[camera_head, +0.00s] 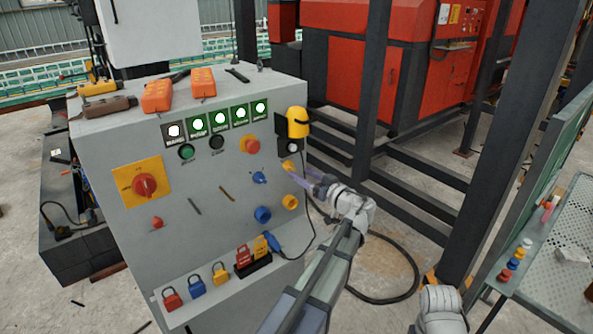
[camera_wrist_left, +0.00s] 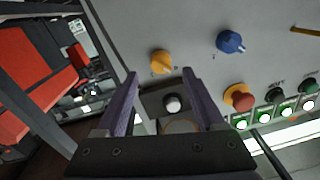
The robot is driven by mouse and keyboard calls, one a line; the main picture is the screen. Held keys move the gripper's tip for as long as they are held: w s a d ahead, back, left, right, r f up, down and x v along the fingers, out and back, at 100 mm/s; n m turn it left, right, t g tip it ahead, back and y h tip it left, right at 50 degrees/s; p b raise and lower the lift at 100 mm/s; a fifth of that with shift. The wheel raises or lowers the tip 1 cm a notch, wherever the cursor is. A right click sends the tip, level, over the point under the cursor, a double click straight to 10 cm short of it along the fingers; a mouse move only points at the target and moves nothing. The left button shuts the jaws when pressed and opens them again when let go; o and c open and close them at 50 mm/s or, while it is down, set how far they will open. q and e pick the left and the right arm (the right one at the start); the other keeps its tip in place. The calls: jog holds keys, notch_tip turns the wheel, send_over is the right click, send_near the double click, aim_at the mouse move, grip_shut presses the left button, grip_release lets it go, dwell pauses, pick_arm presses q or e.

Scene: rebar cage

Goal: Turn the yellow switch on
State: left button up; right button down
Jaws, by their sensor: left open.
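A grey control panel (camera_head: 215,225) faces me at an angle. Near its right edge is an upper yellow switch (camera_head: 288,166), a small knob. It also shows in the wrist view (camera_wrist_left: 162,62) with a pale pointer mark. A second yellow knob (camera_head: 290,202) sits lower on the panel. My left gripper (camera_head: 292,175) is at the panel's right side, its two purple fingers pointing at the panel. In the wrist view the fingers (camera_wrist_left: 160,73) are apart, with the upper yellow switch just beyond and between their tips. Nothing is held. Contact cannot be told.
A blue knob (camera_head: 259,178) and a red button (camera_head: 250,145) sit close to the left. A yellow lamp (camera_head: 298,122) juts out above. Dark posts (camera_head: 372,90) stand to the right. A black cable loops on the floor.

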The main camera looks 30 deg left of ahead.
aim_at(294, 169)
pick_arm(q)
jog(key=shift+x, duration=2.15)
grip_shut()
